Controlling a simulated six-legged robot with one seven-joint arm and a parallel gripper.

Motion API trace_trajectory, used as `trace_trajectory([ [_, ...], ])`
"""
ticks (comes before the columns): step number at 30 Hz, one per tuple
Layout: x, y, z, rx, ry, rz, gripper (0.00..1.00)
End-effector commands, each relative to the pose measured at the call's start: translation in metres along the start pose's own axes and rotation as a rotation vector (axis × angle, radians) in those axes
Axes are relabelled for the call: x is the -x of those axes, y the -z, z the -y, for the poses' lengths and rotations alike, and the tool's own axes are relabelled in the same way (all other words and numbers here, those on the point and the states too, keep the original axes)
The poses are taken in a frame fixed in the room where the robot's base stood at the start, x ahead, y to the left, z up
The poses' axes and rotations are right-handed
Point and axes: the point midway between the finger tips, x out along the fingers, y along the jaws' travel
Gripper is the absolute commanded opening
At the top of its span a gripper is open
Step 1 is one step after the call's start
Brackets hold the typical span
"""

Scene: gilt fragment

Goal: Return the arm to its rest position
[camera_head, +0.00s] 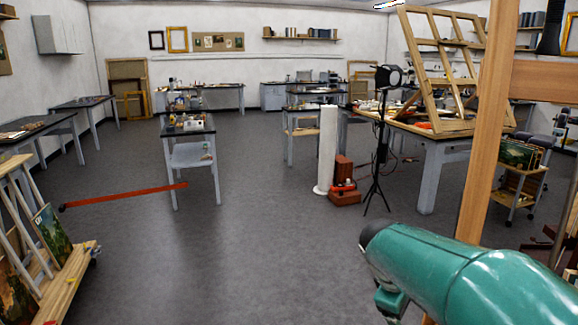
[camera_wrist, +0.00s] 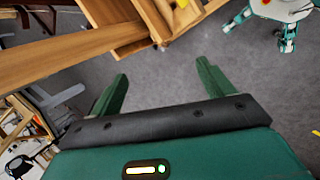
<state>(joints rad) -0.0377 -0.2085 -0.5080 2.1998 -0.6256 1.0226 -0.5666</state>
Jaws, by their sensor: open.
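My gripper (camera_wrist: 158,92) shows in the wrist view with its two green fingers spread apart. Nothing is between the fingers; grey floor shows past them. Part of my green arm (camera_head: 470,272) reaches in from the lower right of the head view. My gripper's fingers do not show in the head view.
A wooden upright (camera_head: 490,130) stands close beside my arm. A wooden easel frame (camera_head: 440,75) rests on a table at the right. A black lamp stand (camera_head: 379,150) and a white column (camera_head: 327,150) stand ahead. A red bar (camera_head: 125,196) lies left. The middle floor is clear.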

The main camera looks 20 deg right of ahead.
Motion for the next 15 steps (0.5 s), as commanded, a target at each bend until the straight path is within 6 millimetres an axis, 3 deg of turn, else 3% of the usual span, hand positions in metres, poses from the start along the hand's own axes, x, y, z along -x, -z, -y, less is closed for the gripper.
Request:
trace_trajectory([
  [6,0.070,0.045,0.093,-0.226,0.122,-0.321,0.80],
  [12,0.125,0.059,0.175,-0.403,0.259,-0.521,0.80],
  [15,0.140,0.060,0.203,-0.462,0.309,-0.573,0.80],
])
